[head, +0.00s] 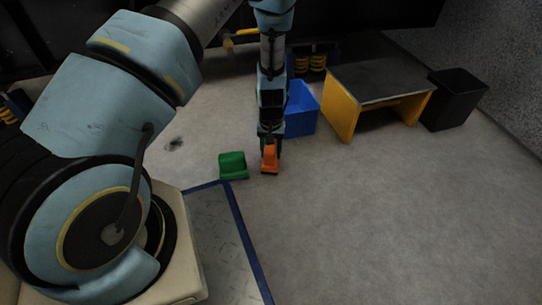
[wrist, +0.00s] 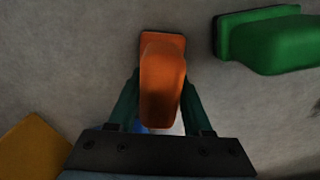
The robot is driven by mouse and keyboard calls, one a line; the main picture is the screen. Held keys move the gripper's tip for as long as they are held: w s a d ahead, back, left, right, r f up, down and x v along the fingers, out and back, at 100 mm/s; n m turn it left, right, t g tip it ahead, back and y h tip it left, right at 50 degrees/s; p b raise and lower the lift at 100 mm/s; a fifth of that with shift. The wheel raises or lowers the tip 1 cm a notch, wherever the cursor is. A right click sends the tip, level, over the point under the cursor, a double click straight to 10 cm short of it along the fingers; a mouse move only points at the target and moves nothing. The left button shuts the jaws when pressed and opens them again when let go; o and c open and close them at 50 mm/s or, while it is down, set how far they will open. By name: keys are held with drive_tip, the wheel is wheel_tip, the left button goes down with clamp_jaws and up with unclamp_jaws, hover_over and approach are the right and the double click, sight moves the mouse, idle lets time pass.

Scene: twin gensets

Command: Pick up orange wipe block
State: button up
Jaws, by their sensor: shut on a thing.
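The orange wipe block (head: 270,158) is at the lower end of my arm in the head view, low over or on the grey floor; I cannot tell whether it touches the floor. In the wrist view the orange wipe block (wrist: 162,85) shows a rounded grip on a flatter base. My gripper (wrist: 160,100) has its two dark green fingers closed against either side of the block's grip. In the head view my gripper (head: 270,140) is partly hidden by the arm and the block.
A green block (head: 233,165) of similar shape lies just left of the orange one. A blue bin (head: 301,112) stands behind. A yellow-legged table (head: 380,82) and a black bin (head: 456,98) stand at the right. The floor at right front is clear.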

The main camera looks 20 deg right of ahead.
clamp_jaws()
wheel_tip(320, 180, up, 10)
drive_tip(key=p, duration=0.5)
drive_tip(key=shift+p, duration=0.3)
